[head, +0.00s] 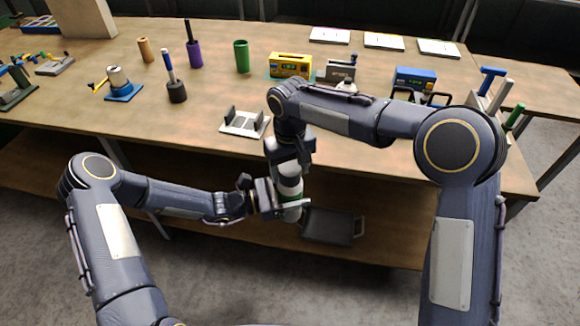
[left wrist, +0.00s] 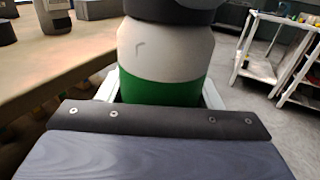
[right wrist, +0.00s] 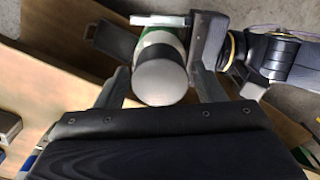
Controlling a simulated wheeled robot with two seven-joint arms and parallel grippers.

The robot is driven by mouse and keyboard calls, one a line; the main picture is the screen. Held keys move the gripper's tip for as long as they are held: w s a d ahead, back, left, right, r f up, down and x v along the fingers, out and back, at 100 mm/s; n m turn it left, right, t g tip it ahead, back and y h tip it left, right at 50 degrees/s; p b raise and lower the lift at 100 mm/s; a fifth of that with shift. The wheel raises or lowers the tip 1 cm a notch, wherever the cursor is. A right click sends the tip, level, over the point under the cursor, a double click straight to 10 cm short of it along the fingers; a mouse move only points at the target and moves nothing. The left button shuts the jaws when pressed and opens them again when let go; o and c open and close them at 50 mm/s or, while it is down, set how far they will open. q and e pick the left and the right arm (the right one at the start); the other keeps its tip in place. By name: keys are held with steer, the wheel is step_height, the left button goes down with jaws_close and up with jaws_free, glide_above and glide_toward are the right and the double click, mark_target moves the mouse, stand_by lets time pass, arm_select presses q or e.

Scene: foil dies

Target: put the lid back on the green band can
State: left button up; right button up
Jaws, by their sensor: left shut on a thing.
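The green band can (head: 292,213) is upright in front of the table edge, pale with a green lower band. My left gripper (head: 287,205) is shut around its lower part; the can also fills the left wrist view (left wrist: 165,60). A dark round part (left wrist: 172,10) sits on its shoulder there, cut off by the frame. My right gripper (head: 288,158) is right above the can, pointing down. In the right wrist view its fingers (right wrist: 158,85) are apart, with a grey disc (right wrist: 160,82) between them and gaps beside it. I cannot tell whether the disc is the lid or the can's top.
A dark tray (head: 328,225) with handles lies on the lower shelf below the can. A pale fixture with dark uprights (head: 245,122) stands near the table's front edge. A green cup (head: 241,57) and a yellow device (head: 290,66) stand farther back. The front middle table is mostly clear.

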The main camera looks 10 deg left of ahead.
steer(key=shift+o, duration=0.9)
step_height(320, 180, up, 12)
stand_by(0.3)
